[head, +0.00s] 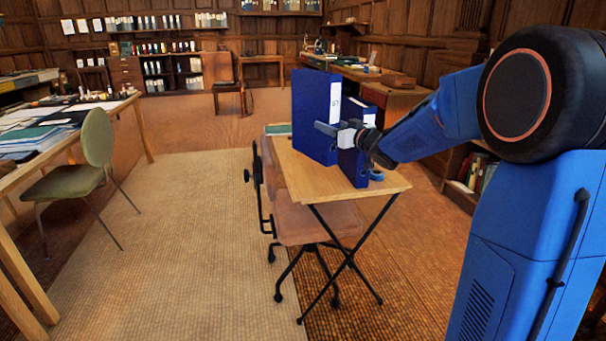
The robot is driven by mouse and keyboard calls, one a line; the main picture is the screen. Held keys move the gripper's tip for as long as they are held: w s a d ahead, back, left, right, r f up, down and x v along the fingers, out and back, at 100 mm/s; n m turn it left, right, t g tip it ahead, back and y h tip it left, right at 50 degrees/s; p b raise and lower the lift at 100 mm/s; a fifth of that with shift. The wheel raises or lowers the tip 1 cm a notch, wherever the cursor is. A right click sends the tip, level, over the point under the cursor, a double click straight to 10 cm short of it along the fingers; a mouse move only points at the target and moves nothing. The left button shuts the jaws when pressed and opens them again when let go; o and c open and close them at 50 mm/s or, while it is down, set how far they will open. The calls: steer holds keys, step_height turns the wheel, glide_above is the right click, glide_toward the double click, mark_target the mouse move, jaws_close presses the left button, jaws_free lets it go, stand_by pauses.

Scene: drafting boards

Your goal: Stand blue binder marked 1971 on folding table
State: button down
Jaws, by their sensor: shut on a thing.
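A large blue binder (311,112) is upright over the folding table (325,185). Its spine has a white label with small writing that I cannot read surely. My gripper (340,131) is at its lower right side, shut, with one grey finger lying across the binder. I cannot tell whether the binder's bottom touches the tabletop. A second blue binder (353,168) with a white label stands upright on the table, to the right and partly behind my gripper. The gap between the two binders is hidden by my gripper.
A blue ring-shaped thing (376,174) lies near the table's right edge. A green book (278,129) lies at the far left corner. A pinkish wheeled chair (318,224) is under the table. The tabletop's front is clear. A green chair (78,170) stands at the left.

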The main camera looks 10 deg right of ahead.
mark_target(326, 153)
steer(key=shift+w+a+f, duration=0.1)
steer(key=shift+w+f, duration=0.1)
steer(key=shift+f, duration=2.25)
steer(key=shift+w+a+f, duration=0.1)
steer(key=shift+w+f, duration=0.05)
steer(key=shift+f, duration=2.4)
steer(key=c, duration=1.1)
jaws_free()
